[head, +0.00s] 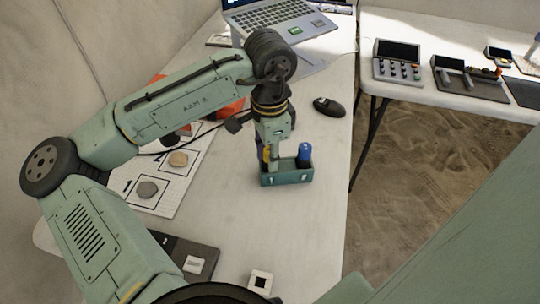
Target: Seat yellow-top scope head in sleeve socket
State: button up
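My gripper (274,150) points down over the left part of a small teal box (290,180) on the white table. A yellow part (266,153) shows beside my fingers at the box's left end; it may be the yellow-top scope head, but my gripper partly covers it. I cannot tell whether my fingers are open or shut on it. A blue-topped cylinder (305,153) stands upright in the right part of the box. A small pale block with a dark square opening (260,281) sits at the near table edge; I cannot tell if it is the sleeve socket.
A laptop (275,18) and a black mouse (328,107) lie beyond the box. A numbered mat with stones (148,189) is at left, partly behind my arm. A second table (440,28) with devices stands at right across a sandy gap. Table right of the box is clear.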

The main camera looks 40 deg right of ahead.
grip_shut()
